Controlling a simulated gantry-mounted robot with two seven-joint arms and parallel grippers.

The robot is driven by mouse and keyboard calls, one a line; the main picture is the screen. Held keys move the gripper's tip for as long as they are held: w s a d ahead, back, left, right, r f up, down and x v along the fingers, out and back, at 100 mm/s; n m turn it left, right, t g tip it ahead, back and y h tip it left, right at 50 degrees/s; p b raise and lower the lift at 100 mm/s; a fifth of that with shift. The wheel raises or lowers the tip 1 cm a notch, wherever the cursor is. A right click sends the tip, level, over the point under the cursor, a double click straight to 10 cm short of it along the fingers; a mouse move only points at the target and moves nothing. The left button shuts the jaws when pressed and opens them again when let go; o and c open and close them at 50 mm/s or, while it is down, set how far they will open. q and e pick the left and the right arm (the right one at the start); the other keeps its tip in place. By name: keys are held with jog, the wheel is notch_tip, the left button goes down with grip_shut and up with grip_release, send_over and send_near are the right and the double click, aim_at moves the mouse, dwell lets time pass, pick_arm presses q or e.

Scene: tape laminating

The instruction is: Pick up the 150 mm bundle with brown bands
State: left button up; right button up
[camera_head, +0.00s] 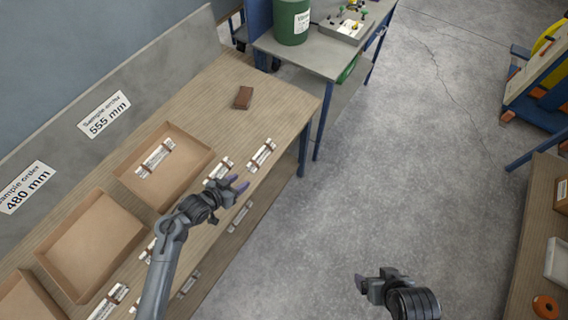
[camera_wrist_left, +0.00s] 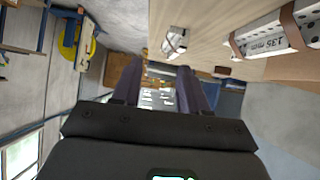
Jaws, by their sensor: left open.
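Several whitish bundles with brown bands lie along the front of the wooden table. One bundle (camera_head: 262,153) is at the far end, and another bundle (camera_head: 218,167) lies just behind my left gripper (camera_head: 238,185). A third bundle (camera_head: 155,159) lies in a cardboard tray. Their lengths are too small to read in the head view. In the left wrist view, a close bundle (camera_wrist_left: 270,40) reads 135 mm, upside down; a smaller bundle (camera_wrist_left: 175,43) has no readable label. My left gripper is open and empty, apart from the bundles. My right gripper (camera_head: 368,286) hangs over the floor, its jaws unclear.
Cardboard trays (camera_head: 90,243) line the back of the table, beside signs for 555 mm and 480 mm. A brown block (camera_head: 243,97) lies at the far end. A grey bench (camera_head: 330,62) with a green drum (camera_head: 291,22) stands beyond. Open floor is right.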

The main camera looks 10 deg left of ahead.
pick_arm(q)
jog(key=t+b, duration=0.1)
jog(key=b, duration=0.3)
send_near(259, 152)
jog(key=shift+s+a+r, duration=0.1)
jog(key=shift+s+r, duration=0.1)
jog(key=shift+s, duration=0.35)
jog(key=shift+s+r, duration=0.15)
jog(key=shift+s, duration=0.4)
jog(key=shift+w, duration=0.35)
jog(key=b+x, duration=0.1)
jog(key=x, duration=0.3)
jog(key=shift+w+d, duration=0.25)
jog(key=shift+w, duration=0.1)
jog(key=shift+a+f+b+x, duration=0.15)
jog(key=shift+b+x, duration=0.3)
jog(key=shift+x, duration=0.75)
jog(key=shift+a+f+b+x, duration=0.15)
jog(key=shift+b+x, duration=0.3)
jog(key=shift+x, duration=0.7)
jog(key=shift+w+d+f, duration=0.1)
jog(key=shift+w+d, duration=0.05)
jog(key=shift+w, duration=0.1)
pick_arm(e)
notch_tip(259, 152, down, 9)
jog(key=shift+d+r, duration=0.15)
jog(key=shift+s, duration=0.1)
pick_arm(q)
grip_shut()
